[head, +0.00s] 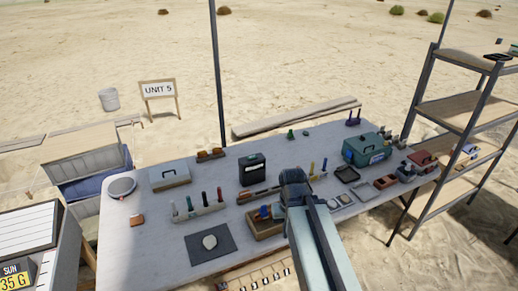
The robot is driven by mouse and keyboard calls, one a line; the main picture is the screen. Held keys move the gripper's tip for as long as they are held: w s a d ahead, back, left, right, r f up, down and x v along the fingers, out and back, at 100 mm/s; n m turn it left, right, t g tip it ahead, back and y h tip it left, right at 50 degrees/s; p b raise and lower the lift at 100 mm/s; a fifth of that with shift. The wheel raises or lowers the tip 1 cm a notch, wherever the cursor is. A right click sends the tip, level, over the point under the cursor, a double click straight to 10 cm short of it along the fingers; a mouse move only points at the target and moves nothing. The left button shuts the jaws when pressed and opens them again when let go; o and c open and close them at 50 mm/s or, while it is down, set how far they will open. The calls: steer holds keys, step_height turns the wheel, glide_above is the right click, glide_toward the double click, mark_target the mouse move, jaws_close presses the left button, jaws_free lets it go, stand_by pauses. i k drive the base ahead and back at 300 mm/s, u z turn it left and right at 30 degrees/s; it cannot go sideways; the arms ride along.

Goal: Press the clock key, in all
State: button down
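I cannot make out a key marked with a clock. A black box-shaped device (252,169) with a small light patch on its front stands upright on the grey table (130,240); its details are too small to read. At the lower left a yellow and dark display (17,277) reads "SUN" and "35 G". My gripper (294,183) is over the middle of the table, right of the black device and apart from it in the picture. My own arm hides its fingers, so its opening does not show.
A wooden tray (256,230) lies left of my arm. A rack of upright coloured markers (200,211) and a dark mat (226,256) with a pale stone are further left. A green case (357,152) and small trays crowd the right. A shelf (468,59) stands beyond.

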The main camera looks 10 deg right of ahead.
mark_target(254, 157)
steer(key=u, duration=0.3)
steer(key=i, duration=1.1)
steer(key=u, duration=0.95)
steer(key=k, duration=0.85)
steer(key=u, duration=0.15)
steer(key=i, duration=0.95)
steer(key=z, duration=0.05)
